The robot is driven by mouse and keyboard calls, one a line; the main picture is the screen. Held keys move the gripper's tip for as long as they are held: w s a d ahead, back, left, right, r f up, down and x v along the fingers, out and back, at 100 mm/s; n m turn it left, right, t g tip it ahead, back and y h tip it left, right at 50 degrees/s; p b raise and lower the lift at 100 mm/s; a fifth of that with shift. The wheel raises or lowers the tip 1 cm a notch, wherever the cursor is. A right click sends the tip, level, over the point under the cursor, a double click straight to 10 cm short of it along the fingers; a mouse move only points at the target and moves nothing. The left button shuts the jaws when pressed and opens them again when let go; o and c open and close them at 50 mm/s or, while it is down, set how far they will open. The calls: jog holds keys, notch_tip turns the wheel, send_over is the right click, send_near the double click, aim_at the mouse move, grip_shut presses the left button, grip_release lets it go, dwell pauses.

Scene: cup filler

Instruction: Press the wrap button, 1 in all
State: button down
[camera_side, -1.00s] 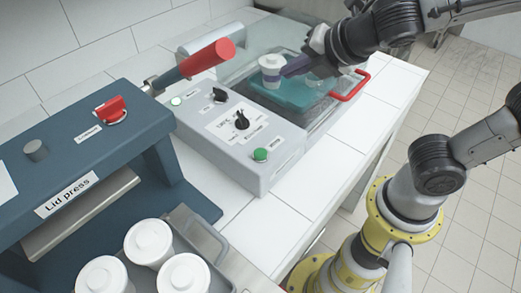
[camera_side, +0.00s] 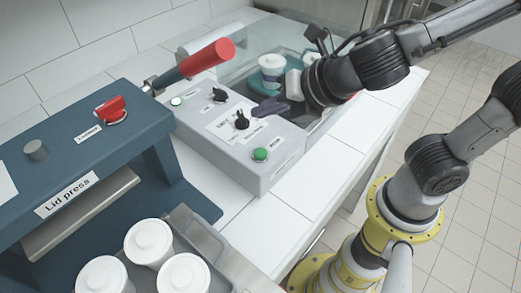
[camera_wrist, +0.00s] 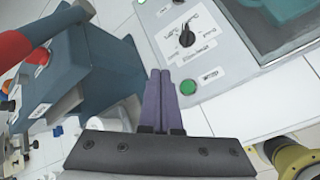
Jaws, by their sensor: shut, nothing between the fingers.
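The grey control box (camera_side: 222,145) of the wrapping machine carries a green button (camera_side: 261,154) at its near right corner. A small label sits beside this button, too small to read surely. The green button also shows in the wrist view (camera_wrist: 188,87). My gripper (camera_side: 262,108) is shut and empty. In the side view its purple fingers are over the box, near the black dial (camera_side: 241,121). In the wrist view the fingertips (camera_wrist: 161,72) appear just left of the green button, apart from it as far as I can tell.
A white lidded cup (camera_side: 271,68) stands on the teal bed behind my gripper. The blue lid press (camera_side: 90,130) with a red-handled lever (camera_side: 207,58) stands left. Several lidded cups (camera_side: 150,241) sit in a tray in front.

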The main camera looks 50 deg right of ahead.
aim_at(265, 156)
jog(key=shift+f, duration=4.05)
jog(key=shift+f, duration=0.15)
jog(key=shift+f, duration=0.3)
jog(key=shift+f, duration=0.5)
jog(key=shift+r, duration=0.9)
jog(key=shift+r, duration=2.5)
